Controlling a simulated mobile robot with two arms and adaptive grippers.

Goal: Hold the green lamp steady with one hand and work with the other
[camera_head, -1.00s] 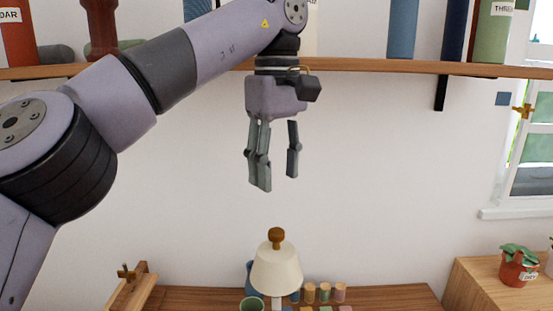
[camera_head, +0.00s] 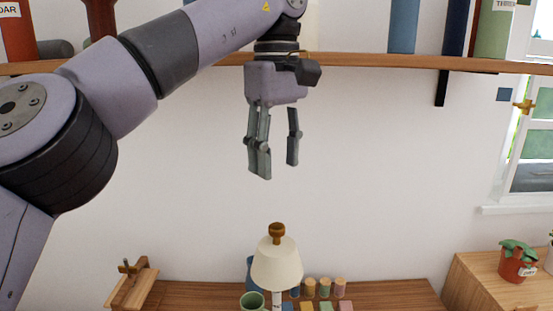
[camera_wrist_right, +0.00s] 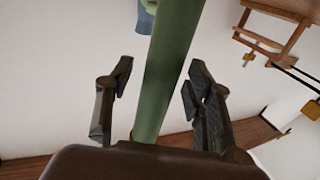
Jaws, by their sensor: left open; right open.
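A lamp with a cream shade (camera_head: 277,264) and a brown wooden knob on top stands on the wooden table at the bottom of the head view. Its lower part is cut off by the frame edge. My left gripper (camera_head: 278,168) hangs fingers down, open and empty, well above the lamp. My right gripper (camera_wrist_right: 160,72) shows only in the right wrist view. It is open, with a long green bar (camera_wrist_right: 174,42) running between its fingers. I cannot tell whether the bar touches them or whether it is part of the lamp.
A green mug (camera_head: 252,301), several small coloured pegs and blocks, and a wooden stand (camera_head: 136,287) are on the table (camera_head: 196,295). A wall shelf (camera_head: 370,61) with tall coloured items runs behind my left arm. A potted plant (camera_head: 518,264) stands at right.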

